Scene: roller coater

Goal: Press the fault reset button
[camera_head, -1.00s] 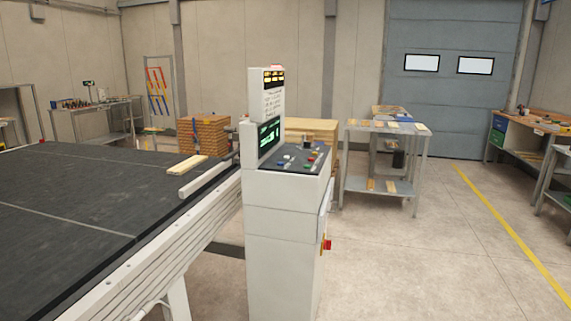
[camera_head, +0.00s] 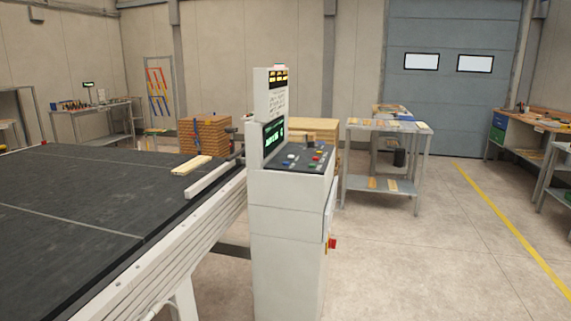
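A white control cabinet (camera_head: 287,235) stands upright in the middle of the head view. Its sloped dark panel (camera_head: 300,160) carries several small coloured buttons, among them red, green, blue and white ones. They are too small for me to tell which is the fault reset button. Above the panel is a screen with green text (camera_head: 273,135), topped by a box with lit yellow indicators (camera_head: 278,78). A red switch (camera_head: 332,243) sits on the cabinet's right side. Neither of my grippers is in view.
A long dark conveyor bed (camera_head: 80,205) with a white side rail fills the left, close to the cabinet. A plank (camera_head: 192,165) lies on it. Stacked boards (camera_head: 204,135) and a metal table (camera_head: 388,150) stand behind. The floor (camera_head: 430,255) right of the cabinet is clear.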

